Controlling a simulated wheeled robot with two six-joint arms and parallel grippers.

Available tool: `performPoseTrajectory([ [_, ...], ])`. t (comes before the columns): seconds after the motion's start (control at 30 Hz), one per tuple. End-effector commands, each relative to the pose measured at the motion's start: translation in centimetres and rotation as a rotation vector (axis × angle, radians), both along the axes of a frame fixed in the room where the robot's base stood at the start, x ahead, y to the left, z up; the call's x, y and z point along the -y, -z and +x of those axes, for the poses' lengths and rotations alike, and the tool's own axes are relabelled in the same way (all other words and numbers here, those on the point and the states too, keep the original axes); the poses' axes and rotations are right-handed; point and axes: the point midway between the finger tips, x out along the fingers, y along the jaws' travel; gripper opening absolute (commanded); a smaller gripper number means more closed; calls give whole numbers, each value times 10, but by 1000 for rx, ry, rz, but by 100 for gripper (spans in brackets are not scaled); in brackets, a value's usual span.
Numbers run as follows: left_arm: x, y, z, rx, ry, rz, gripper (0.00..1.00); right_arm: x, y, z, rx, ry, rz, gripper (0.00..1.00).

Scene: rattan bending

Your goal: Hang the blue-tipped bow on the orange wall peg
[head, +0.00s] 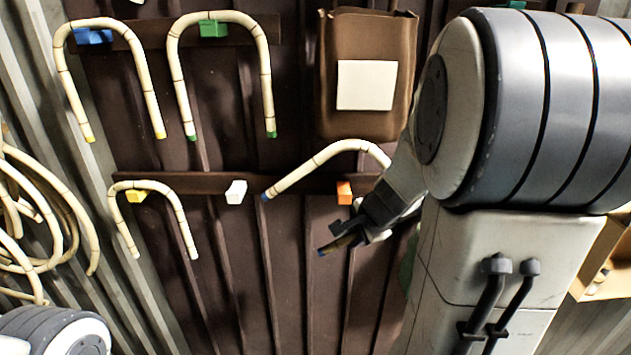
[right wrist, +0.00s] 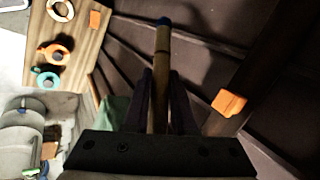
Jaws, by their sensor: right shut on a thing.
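The blue-tipped bow (head: 325,157) is a cream rattan arch lying tilted in the head view, its bend at the upper right and one blue tip at the lower left. My right gripper (head: 345,234) is shut on its other leg, whose blue end shows just past the fingers. In the right wrist view that leg (right wrist: 162,60) stands between the two dark fingers (right wrist: 162,95). The orange wall peg (head: 344,192) is bare and appears between the bow's two legs; it also shows in the right wrist view (right wrist: 229,103). Depth between bow and peg is unclear. My left gripper is out of view.
Bows hang on the blue (head: 93,36), green (head: 213,28) and yellow (head: 136,196) pegs. The white peg (head: 236,192) is bare. A brown pouch (head: 330,118) hangs above the orange peg. Rattan coils (head: 82,225) are at left, a cardboard box (head: 598,262) at right.

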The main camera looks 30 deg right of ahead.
Motion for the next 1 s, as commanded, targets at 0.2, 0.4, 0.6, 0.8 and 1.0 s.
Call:
performPoseTrajectory([
  [0.2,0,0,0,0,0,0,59,0,1,0,0,-1,0,0],
  [0.4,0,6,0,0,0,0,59,-6,17,4,-3,-72,4,0],
  [0.6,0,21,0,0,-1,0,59,-25,63,15,-5,-296,10,0],
  [0.8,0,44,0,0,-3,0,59,-62,139,26,-6,-692,16,0],
  [1.0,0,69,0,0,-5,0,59,-114,227,26,-3,-1183,13,0],
])
